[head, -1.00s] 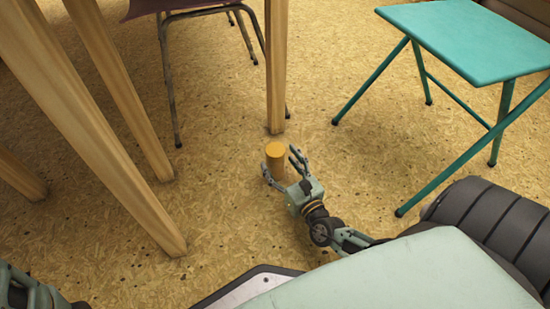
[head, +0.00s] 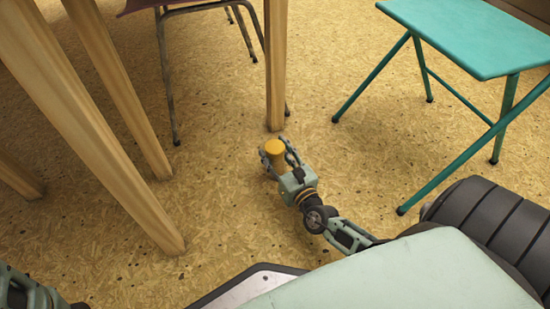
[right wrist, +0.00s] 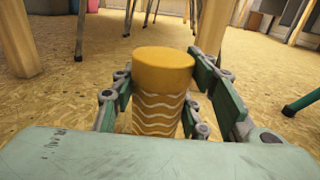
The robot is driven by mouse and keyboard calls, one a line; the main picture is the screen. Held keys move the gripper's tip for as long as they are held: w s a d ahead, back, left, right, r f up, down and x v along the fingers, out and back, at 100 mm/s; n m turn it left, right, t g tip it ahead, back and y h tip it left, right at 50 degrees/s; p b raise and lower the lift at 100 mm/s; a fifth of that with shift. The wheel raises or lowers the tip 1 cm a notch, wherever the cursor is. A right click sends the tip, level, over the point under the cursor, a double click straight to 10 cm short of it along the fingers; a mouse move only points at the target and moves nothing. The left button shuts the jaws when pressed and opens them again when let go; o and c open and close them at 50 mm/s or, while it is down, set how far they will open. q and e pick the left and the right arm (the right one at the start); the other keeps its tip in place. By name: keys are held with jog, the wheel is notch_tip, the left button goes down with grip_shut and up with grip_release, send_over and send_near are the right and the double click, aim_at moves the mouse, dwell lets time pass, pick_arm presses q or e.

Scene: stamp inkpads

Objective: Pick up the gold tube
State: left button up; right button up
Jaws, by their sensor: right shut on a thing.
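The gold tube (head: 275,150) is a short upright cylinder with a plain gold top. In the right wrist view the gold tube (right wrist: 160,95) shows pale wavy lines around its side. My right gripper (head: 278,157) is shut on it, one finger on each side; the fingers also show in the right wrist view (right wrist: 163,92). The tube's lower end is hidden by my gripper, so I cannot tell whether it touches the floor. Only a part of my left arm shows at the lower left corner of the head view; its gripper is not in view.
A wooden leg (head: 276,70) stands just behind the tube, with more wooden legs (head: 120,130) to the left. A chair (head: 172,80) with thin metal legs is behind. A teal folding table (head: 470,35) stands at the right. The speckled floor (head: 230,220) between is clear.

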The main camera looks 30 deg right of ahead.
jog(key=shift+c, duration=0.9)
jog(key=shift+r, duration=0.2)
